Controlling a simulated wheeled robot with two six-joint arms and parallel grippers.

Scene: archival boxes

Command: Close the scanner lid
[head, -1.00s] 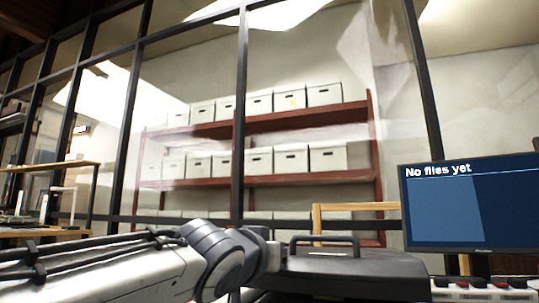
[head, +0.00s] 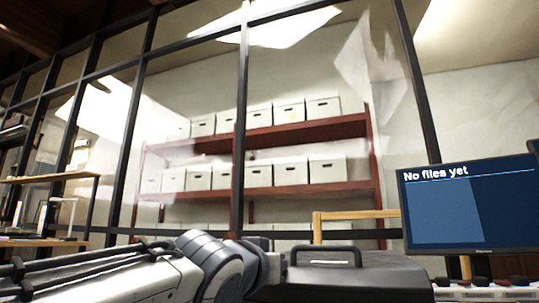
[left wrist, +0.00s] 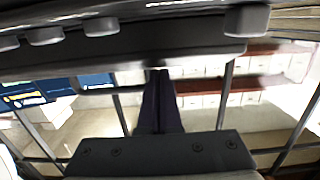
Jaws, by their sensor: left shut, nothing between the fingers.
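The dark scanner lid (head: 385,278) with a raised handle (head: 325,249) sits at the bottom centre of the head view. It looks nearly level there, but its lower edge is cut off, so I cannot tell whether it is fully down. My left arm comes in from the left, and its wrist is beside the lid's left end. In the left wrist view my left gripper (left wrist: 158,78) is shut and empty. Its fingertips are at the edge of a dark slab (left wrist: 180,50) that looks like part of the scanner; contact is unclear. My right gripper is out of view.
A monitor (head: 470,212) reading "No files yet" stands right of the scanner, with a light panel of controls (head: 485,290) below it. A wooden chair back or frame (head: 360,215) is behind the lid. Beyond are glass partitions and red shelves (head: 300,133) of white boxes.

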